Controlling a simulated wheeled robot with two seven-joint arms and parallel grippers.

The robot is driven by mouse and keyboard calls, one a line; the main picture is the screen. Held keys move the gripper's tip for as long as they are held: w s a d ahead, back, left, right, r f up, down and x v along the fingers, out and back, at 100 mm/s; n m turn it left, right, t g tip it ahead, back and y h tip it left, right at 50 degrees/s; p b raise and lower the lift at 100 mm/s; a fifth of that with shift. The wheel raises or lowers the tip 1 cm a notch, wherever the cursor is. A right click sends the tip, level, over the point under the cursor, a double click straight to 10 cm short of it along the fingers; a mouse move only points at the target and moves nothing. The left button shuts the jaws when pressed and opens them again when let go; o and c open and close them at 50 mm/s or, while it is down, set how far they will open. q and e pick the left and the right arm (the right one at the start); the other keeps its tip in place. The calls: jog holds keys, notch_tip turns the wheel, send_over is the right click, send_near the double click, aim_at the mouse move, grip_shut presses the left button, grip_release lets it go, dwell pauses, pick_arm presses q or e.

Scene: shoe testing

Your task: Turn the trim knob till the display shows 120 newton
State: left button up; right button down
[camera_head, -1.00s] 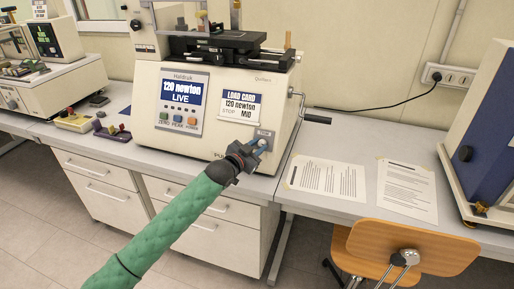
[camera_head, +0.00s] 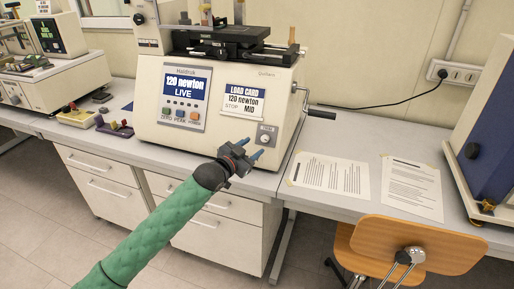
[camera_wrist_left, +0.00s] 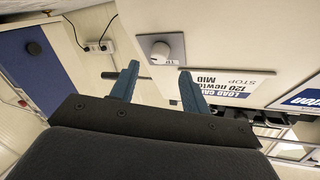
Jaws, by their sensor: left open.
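The cream testing machine (camera_head: 225,140) stands on the grey bench. Its display (camera_head: 187,87) reads "120 newton LIVE". The load card (camera_head: 243,101) beside it reads "120 newton", "STOP" and "MID". The trim knob (camera_head: 266,139) sits on a small grey plate at the machine's lower right front. My left gripper (camera_head: 252,148) is open and empty, just in front of and below the knob. It also shows in the left wrist view (camera_wrist_left: 158,78). My right gripper is not in view.
A crank handle (camera_head: 319,114) sticks out from the machine's right side. Printed sheets (camera_head: 330,174) lie flat on the bench to the right. A wooden chair (camera_head: 410,243) stands in front. A blue-fronted cabinet (camera_head: 497,140) is at the far right.

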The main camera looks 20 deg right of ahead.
pick_arm(q)
jog(key=shift+b+v, duration=0.3)
jog(key=shift+v, duration=0.95)
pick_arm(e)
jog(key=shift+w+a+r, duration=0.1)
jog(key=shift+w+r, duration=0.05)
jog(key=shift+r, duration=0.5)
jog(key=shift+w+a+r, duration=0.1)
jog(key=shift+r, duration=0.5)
pick_arm(q)
jog(key=shift+f, duration=0.15)
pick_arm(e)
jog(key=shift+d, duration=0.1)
